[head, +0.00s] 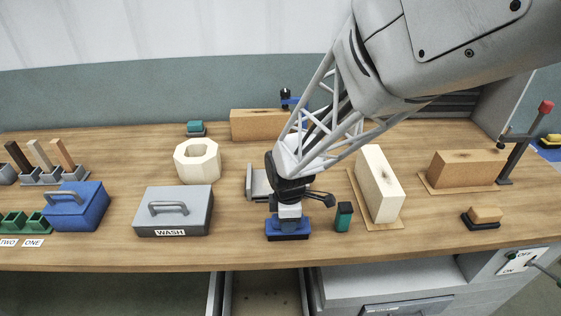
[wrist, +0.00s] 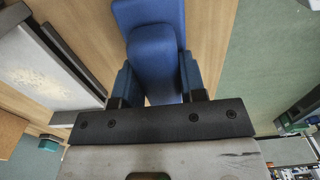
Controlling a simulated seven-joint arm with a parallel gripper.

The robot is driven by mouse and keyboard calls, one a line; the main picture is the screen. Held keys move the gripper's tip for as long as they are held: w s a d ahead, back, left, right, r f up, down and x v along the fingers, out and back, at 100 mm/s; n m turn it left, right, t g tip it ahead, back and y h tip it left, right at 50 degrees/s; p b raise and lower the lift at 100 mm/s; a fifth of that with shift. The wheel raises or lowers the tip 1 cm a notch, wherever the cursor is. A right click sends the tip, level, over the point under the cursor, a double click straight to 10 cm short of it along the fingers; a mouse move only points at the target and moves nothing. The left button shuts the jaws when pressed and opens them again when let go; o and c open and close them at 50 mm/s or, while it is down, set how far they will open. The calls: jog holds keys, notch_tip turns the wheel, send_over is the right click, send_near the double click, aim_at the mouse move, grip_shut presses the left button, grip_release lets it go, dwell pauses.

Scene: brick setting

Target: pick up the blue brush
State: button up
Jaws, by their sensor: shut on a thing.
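The blue brush (head: 288,234) has a blue body and a dark base, and is near the table's front edge. My gripper (head: 288,216) points down over it and is shut on it. In the wrist view, the blue brush (wrist: 153,45) lies between the two fingers of my gripper (wrist: 156,88), which press on its narrower raised part. The fingertips are partly hidden in the head view. The brush is at or very near the tabletop; I cannot tell whether it touches.
A teal and black block (head: 343,217) stands close right of the brush, then a cream block (head: 380,187) on a wooden board. A grey WASH box (head: 175,216) and a blue box (head: 76,208) stand left. An open drawer (head: 263,292) lies below the front edge.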

jog(key=shift+r, duration=0.1)
jog(key=shift+r, duration=0.85)
jog(key=shift+s+r, duration=0.25)
jog(key=shift+r, duration=0.6)
jog(key=s+d, duration=0.1)
jog(key=s, duration=0.4)
jog(key=s+d+r, duration=0.1)
jog(key=s, duration=0.4)
jog(key=s+d, duration=0.2)
jog(key=s, duration=0.3)
jog(key=shift+r, duration=0.15)
